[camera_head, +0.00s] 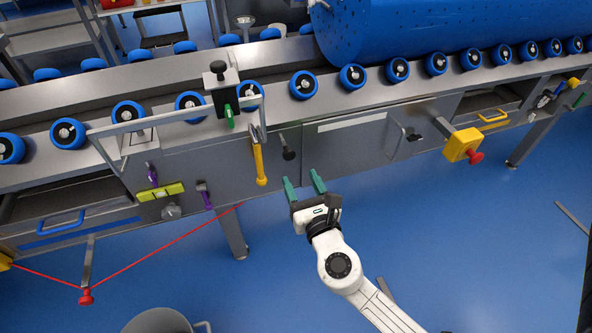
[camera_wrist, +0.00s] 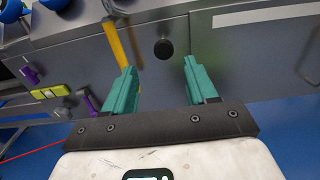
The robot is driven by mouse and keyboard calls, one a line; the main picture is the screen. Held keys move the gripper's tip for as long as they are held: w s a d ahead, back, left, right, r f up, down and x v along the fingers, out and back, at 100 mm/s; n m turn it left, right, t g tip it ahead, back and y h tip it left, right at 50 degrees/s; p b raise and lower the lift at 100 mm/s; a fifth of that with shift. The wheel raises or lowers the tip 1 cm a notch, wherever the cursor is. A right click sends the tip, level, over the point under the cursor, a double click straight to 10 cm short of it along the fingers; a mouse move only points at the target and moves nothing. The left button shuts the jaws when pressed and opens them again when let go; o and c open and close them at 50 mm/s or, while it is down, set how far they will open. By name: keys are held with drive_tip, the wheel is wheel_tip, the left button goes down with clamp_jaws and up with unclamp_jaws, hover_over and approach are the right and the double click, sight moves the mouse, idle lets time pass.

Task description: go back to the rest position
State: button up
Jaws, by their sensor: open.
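My gripper (camera_head: 304,188) shows in the head view at the end of my white arm, in front of the grey metal panel of the machine (camera_head: 335,160). Its two green fingers are apart with nothing between them. In the wrist view my gripper (camera_wrist: 156,82) is open and empty, facing the panel. A yellow lever (camera_head: 260,165) hangs just to the left of the fingers. A black knob (camera_head: 288,154) sits on the panel just beyond the fingertips. I cannot tell whether the fingers touch anything, but they look clear.
A blue perforated drum (camera_head: 450,28) lies above blue rollers on the machine. A yellow box with a red button (camera_head: 463,146) sticks out at right. A red cord (camera_head: 165,252) hangs at lower left. A grey bin (camera_head: 156,321) stands below. Blue floor (camera_head: 470,240) is open at right.

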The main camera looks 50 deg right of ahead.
drive_tip(key=shift+s+a, duration=0.3)
drive_tip(key=shift+s, duration=0.1)
idle(0.3)
drive_tip(key=s+d+f+m+g, duration=0.2)
drive_tip(key=s+d+m+g, duration=0.25)
drive_tip(key=m, duration=0.55)
drive_tip(key=s+d+f+m+g, duration=0.25)
drive_tip(key=s+m+g, duration=0.25)
drive_tip(key=m, duration=0.6)
drive_tip(key=s+a+f+m+g+y, duration=0.25)
drive_tip(key=a+f+m+y, duration=0.2)
drive_tip(key=a, duration=0.25)
drive_tip(key=s+a+f+m+g+y, duration=0.2)
drive_tip(key=s+a+f+m+y, duration=0.25)
drive_tip(key=a, duration=0.35)
wheel_tip(320, 180, up, 21)
drive_tip(key=p, duration=2.1)
drive_tip(key=shift+w+d+r+y, duration=0.15)
drive_tip(key=shift+w+d+y, duration=0.2)
drive_tip(key=shift+w+y, duration=0.05)
